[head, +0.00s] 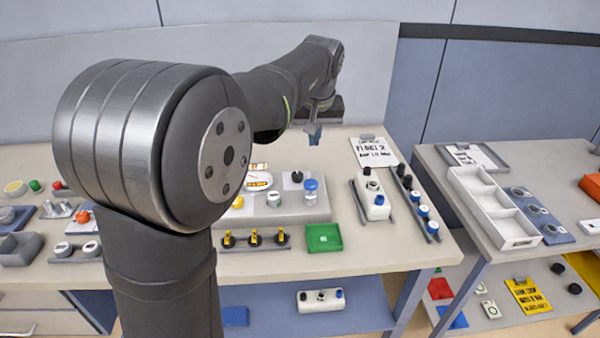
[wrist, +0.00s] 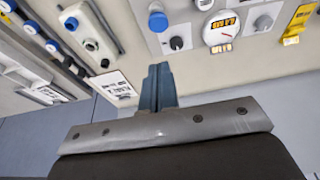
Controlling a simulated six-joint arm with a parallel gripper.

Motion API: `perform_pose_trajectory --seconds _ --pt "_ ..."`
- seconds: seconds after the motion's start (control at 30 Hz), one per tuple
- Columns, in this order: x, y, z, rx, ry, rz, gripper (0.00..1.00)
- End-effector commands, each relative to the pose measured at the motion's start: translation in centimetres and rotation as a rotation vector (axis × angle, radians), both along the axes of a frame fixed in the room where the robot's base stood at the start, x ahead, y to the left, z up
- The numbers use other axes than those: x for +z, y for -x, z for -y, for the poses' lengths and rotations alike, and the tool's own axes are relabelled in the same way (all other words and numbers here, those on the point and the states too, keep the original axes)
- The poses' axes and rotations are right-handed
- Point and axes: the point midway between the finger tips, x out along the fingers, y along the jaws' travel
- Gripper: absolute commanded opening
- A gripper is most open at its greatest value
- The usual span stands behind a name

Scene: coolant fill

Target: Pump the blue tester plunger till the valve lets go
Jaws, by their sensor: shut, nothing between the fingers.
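The blue tester plunger (head: 311,184) tops a clear cylinder on a grey tester block (head: 285,212) on the bench. In the wrist view the blue plunger (wrist: 158,21) appears just beyond my fingertips. Beside it are a dark knob (head: 297,176) and a round white gauge (head: 259,181) with a yellow display; the gauge (wrist: 221,29) shows a red needle in the wrist view, its reading too small to tell. I cannot make out the valve.
A white tank (head: 373,197) with a blue cap stands right of the tester, beside a rail of caps (head: 417,208). A green tray (head: 324,238) and yellow-handled parts (head: 254,238) lie in front. An instruction sheet (head: 374,152) lies behind. My arm hides part of the bench's left.

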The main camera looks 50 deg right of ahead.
Motion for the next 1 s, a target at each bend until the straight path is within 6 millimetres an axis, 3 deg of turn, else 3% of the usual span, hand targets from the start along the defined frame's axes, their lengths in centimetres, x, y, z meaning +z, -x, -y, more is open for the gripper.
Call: perform_pose_trajectory --seconds 0.27,0.8,1.0 --pt "-1.0 -0.2 0.2 0.0 -0.003 -0.001 0.0" --pt "-11.0 -2.0 2.0 0.0 -0.002 -0.001 0.0" --pt "-13.2 -2.0 2.0 0.0 -0.001 -0.001 0.0"
